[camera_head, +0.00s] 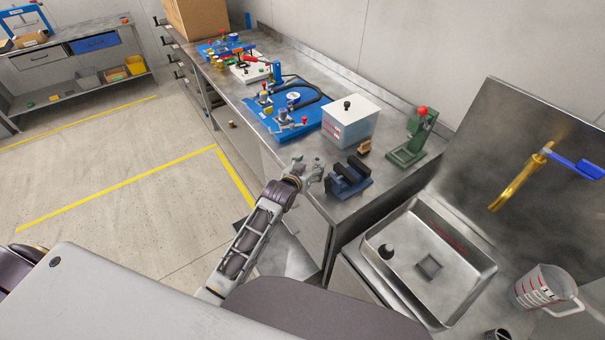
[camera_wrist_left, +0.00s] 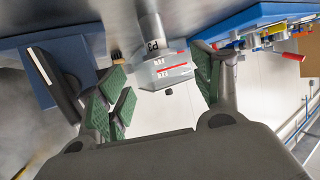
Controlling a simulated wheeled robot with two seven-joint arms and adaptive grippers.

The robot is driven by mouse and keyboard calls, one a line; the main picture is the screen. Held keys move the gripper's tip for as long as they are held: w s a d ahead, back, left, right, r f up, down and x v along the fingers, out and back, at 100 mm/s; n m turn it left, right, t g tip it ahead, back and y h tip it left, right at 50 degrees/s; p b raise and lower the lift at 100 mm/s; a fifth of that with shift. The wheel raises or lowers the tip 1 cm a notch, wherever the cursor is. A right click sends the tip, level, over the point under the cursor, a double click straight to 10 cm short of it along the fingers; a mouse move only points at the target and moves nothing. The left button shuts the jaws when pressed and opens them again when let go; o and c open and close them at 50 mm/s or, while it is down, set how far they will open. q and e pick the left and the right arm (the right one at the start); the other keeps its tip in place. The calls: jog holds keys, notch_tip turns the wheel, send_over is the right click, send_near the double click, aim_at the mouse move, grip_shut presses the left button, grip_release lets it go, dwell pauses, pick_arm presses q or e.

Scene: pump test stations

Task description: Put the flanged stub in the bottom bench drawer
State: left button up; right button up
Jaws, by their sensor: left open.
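A grey metal cylinder marked P3 (camera_wrist_left: 151,32), which looks like the flanged stub, stands upright near the bench edge in the upside-down left wrist view. I cannot pick it out in the head view. My left gripper (camera_head: 307,165) is at the bench's front edge, left of the blue vise. Its green-padded fingers are open, also in the wrist view (camera_wrist_left: 162,68), with the cylinder between them in the picture but not clamped. A grey metal surface (camera_head: 290,258) low beside the bench front may be a pulled-out bottom drawer; my arm partly hides it.
Blue pump boards (camera_head: 262,123) lie farther along. A sink (camera_head: 375,246) is at right. Floor at left is clear.

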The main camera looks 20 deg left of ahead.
pick_arm(q)
jog(key=v, duration=0.6)
jog(key=shift+s, duration=0.15)
dwell(0.5)
